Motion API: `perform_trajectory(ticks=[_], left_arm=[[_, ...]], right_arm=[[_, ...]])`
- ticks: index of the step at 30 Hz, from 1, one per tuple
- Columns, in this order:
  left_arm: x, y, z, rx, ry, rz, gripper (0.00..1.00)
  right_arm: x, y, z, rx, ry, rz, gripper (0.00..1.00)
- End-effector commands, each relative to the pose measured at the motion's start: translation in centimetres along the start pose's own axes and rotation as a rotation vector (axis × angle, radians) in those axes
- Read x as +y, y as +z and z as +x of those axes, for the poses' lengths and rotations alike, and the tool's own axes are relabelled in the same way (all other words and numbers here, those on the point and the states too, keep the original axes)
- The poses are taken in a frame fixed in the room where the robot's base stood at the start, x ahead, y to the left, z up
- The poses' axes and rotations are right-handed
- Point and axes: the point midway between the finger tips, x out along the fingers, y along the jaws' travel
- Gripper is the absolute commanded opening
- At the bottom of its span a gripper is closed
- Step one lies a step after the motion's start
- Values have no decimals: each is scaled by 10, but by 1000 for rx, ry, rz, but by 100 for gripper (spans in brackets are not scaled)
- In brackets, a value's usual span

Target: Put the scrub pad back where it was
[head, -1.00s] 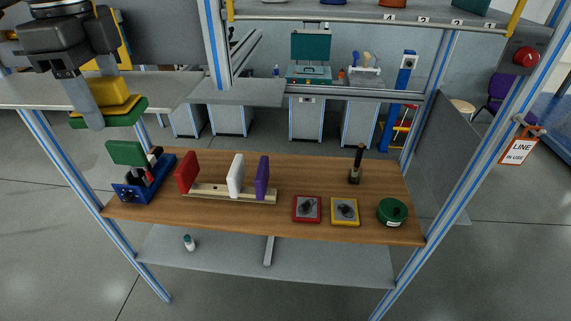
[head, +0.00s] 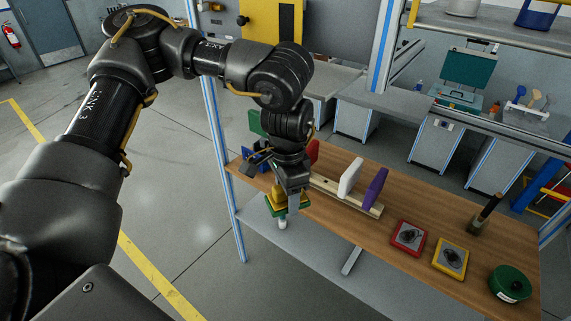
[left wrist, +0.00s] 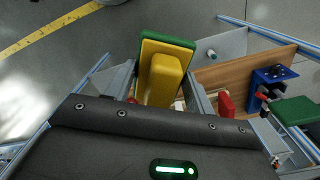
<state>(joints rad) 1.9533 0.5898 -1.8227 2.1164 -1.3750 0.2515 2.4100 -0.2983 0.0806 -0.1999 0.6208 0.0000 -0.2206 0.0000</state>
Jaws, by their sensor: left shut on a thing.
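My left gripper (head: 281,197) is shut on the scrub pad (head: 278,207), a yellow block on a green base. It hangs in front of the workbench's left part, by the front edge. In the left wrist view the scrub pad (left wrist: 165,80) sits between the two fingers (left wrist: 160,98), its green rim behind the yellow block. A wooden rack (head: 325,185) on the bench holds a red pad (head: 313,152), a white pad (head: 350,177) and a purple pad (head: 375,187) upright. My gripper hides the rack's left end in the head view. My right gripper is out of view.
A blue vise (left wrist: 270,78) with a green pad (left wrist: 298,110) stands at the bench's left end. A red tray (head: 408,238), a yellow tray (head: 450,257) and a green round tin (head: 509,284) lie right. A bottle (left wrist: 211,54) stands on the lower shelf.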

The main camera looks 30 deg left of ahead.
Motion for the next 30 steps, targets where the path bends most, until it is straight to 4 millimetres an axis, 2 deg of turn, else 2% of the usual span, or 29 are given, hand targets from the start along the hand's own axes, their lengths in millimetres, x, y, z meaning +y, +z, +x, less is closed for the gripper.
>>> perform_trajectory(ticks=[3,8,16,24,27,30], left_arm=[[4,1,31,-6,1,-89,33],[4,1,64,0,-5,-168,33],[3,2,113,0,-1,-173,33],[3,2,173,0,0,-173,33],[3,2,188,0,0,-173,33],[3,2,195,1,0,-173,33]], right_arm=[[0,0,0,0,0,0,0],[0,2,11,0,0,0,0],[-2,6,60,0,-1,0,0],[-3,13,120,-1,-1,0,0],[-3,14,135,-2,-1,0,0],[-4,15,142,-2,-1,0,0]])
